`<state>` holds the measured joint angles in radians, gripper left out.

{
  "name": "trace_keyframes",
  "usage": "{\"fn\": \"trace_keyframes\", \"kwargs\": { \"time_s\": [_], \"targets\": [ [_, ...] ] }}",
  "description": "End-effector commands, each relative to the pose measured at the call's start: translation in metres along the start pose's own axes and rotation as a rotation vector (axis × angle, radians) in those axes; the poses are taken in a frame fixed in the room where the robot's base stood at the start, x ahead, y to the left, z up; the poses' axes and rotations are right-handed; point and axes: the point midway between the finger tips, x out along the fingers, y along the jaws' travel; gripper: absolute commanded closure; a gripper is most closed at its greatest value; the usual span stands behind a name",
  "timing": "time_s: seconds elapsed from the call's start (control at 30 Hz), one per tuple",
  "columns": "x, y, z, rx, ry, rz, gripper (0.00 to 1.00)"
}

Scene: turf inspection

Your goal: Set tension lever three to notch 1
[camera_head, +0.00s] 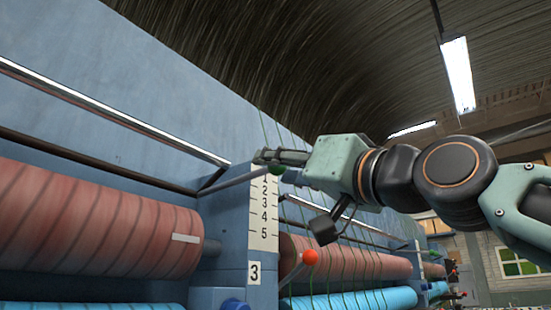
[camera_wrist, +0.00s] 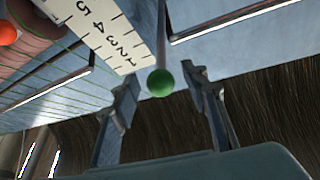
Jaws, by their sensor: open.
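The lever with a green ball knob (camera_head: 277,168) reaches out beside a white numbered scale (camera_head: 264,215) on the blue post marked 3 (camera_head: 254,272). The knob is at the top of the scale, near 1; the exact notch is hard to tell. In the head view my gripper (camera_head: 282,157) is at the knob and partly covers it and the top of the scale. In the wrist view the green knob (camera_wrist: 160,82) lies between my two open fingertips (camera_wrist: 160,84), with a visible gap on each side. The wrist view shows 1 on the scale (camera_wrist: 116,50) close to the knob.
A red ball knob (camera_head: 310,257) on another lever is below and to the right. Red rollers (camera_head: 100,225) and a light blue roller (camera_head: 360,302) lie on both sides of the post. Green strands run down past the gripper. A metal bar (camera_head: 110,112) runs along the wall.

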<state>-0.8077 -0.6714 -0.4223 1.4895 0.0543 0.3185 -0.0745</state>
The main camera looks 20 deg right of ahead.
Motion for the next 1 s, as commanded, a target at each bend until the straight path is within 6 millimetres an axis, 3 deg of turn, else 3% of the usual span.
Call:
{"fn": "trace_keyframes", "kwargs": {
  "time_s": [0.13, 0.47, 0.83, 1.0],
  "targets": [
    [0.0127, -0.0003, -0.0010, 0.000, 0.001, 0.000, 0.59],
    [0.0147, 0.0003, 0.0000, -0.001, 0.001, 0.001, 0.60],
    [0.0145, 0.0003, 0.0001, -0.001, 0.001, 0.001, 1.00],
    [0.0145, 0.0003, 0.0001, -0.001, 0.001, 0.001, 1.00]
  ]
}}
